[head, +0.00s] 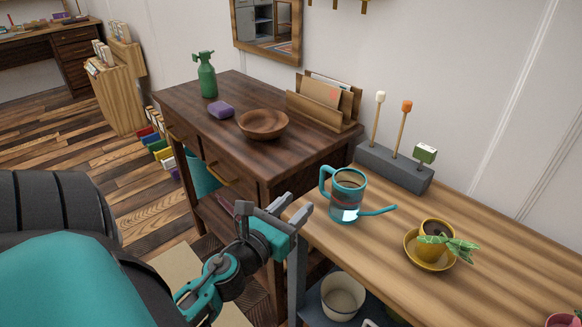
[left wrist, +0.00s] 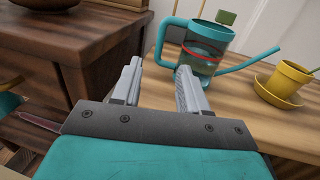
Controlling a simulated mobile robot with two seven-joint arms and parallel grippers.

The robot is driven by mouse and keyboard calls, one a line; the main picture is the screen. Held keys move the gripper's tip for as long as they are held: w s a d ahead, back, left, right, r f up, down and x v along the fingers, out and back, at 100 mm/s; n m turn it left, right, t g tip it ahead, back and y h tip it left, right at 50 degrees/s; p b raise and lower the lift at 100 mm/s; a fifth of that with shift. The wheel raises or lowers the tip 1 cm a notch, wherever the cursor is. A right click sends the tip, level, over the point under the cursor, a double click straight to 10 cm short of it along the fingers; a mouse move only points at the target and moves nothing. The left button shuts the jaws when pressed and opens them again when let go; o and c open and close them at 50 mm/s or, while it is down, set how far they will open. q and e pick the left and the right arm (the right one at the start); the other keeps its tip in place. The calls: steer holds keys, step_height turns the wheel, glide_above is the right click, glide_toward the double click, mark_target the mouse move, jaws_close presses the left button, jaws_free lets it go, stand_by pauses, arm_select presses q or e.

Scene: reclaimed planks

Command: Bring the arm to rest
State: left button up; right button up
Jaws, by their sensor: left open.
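My left gripper (head: 290,212) is open and empty, in front of the light wooden table's left end. In the left wrist view its two fingers (left wrist: 160,85) stand apart with nothing between them. A teal watering can (head: 346,197) with a long spout stands upright on the table, just beyond and to the right of the fingers. The can also shows in the left wrist view (left wrist: 203,48), apart from the left gripper as far as I can tell. My right gripper is in neither view.
The light table (head: 480,235) holds a yellow pot on a saucer (head: 430,250) and a grey tool rack (head: 393,168).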

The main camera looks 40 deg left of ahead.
arm_select(q)
steer(key=shift+s, duration=0.4)
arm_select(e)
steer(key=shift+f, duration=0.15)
arm_select(q)
steer(key=s+d+f+n+g+h, duration=0.2)
steer(key=s+d+f+n+g, duration=0.35)
steer(key=n, duration=1.05)
steer(key=s+d+f+n+g+h, duration=0.1)
steer(key=s+d+f+n+g, duration=0.1)
steer(key=s+d+n+g, duration=1.05)
steer(key=w+a+r+n+t+h+p, duration=0.1)
steer(key=w+n+t+p, duration=0.2)
steer(key=w+t+p, duration=0.8)
steer(key=shift+r+h, duration=0.15)
steer(key=shift+h, duration=0.25)
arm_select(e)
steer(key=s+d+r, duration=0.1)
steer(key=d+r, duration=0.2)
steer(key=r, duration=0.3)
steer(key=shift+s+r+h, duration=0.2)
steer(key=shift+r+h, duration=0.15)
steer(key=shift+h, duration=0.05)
